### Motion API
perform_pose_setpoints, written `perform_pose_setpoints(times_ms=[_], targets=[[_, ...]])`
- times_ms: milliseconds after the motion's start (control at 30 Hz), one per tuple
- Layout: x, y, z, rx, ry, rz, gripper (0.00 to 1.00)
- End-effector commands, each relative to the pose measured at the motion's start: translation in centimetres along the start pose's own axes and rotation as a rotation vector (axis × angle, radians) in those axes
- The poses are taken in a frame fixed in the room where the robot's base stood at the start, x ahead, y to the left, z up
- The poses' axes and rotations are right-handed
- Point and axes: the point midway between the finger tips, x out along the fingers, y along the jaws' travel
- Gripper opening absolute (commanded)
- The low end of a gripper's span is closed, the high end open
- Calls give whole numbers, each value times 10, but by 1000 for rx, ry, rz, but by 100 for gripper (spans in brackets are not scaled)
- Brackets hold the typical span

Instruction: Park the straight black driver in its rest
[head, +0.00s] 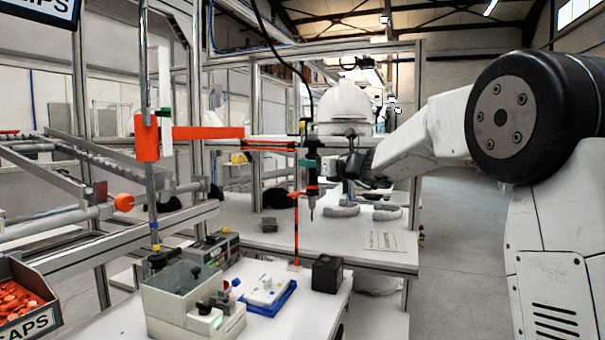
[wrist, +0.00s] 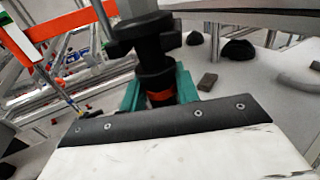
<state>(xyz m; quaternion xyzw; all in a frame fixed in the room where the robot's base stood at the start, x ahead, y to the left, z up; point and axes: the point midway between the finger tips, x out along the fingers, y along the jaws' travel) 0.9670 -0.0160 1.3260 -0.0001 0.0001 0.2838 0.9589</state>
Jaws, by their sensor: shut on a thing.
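The straight black driver (head: 312,178) hangs upright in the head view, its thin tip pointing down above the white bench. My gripper (head: 316,163) comes in from the right and is shut on the driver's body. In the wrist view the driver (wrist: 145,38) fills the upper middle, dark and thick, with an orange band low between the teal fingers of my gripper (wrist: 160,92). An orange upright post (head: 296,228) stands just left of the tip. A black block (head: 327,274) sits on the bench below. I cannot tell which of these is the rest.
A blue tray (head: 270,300) with white parts and a grey box (head: 180,298) stand left of the block. An orange horizontal arm (head: 208,133) reaches in near the driver's top. A white helmet shell (head: 345,106) is behind. A red-cap bin (head: 25,298) is at far left.

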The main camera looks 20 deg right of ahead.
Motion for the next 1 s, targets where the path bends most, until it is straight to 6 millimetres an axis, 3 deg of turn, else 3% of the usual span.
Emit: perform_pose_setpoints(times_ms=[567,1000], targets=[[9,2,0,-1,0,0,0],[50,-22,0,-2,0,1,0]])
